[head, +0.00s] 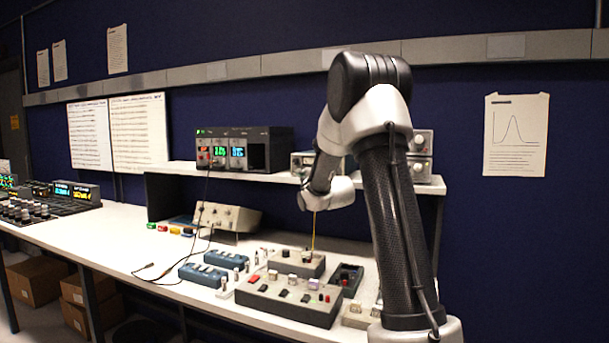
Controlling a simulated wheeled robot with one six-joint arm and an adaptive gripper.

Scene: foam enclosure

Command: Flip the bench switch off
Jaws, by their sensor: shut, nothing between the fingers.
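Small switches and knobs sit on a long grey control box (290,303) at the front of the bench and on a smaller grey box (297,266) behind it. I cannot tell which one is the bench switch or how it is set. My arm reaches down over the bench, and my gripper (313,203) is at its end above the smaller box. It is small here, its fingers are hard to make out, and it appears shut and empty. A thin yellow upright line (313,235) shows between it and the smaller box; I cannot tell whether they touch.
Blue boxes (203,275) and a cable lie left of the control boxes. A dark open tray (346,278) stands to the right. A shelf (240,176) with instruments (245,148) overhangs the back of the white bench (110,240). The bench's front left is mostly clear.

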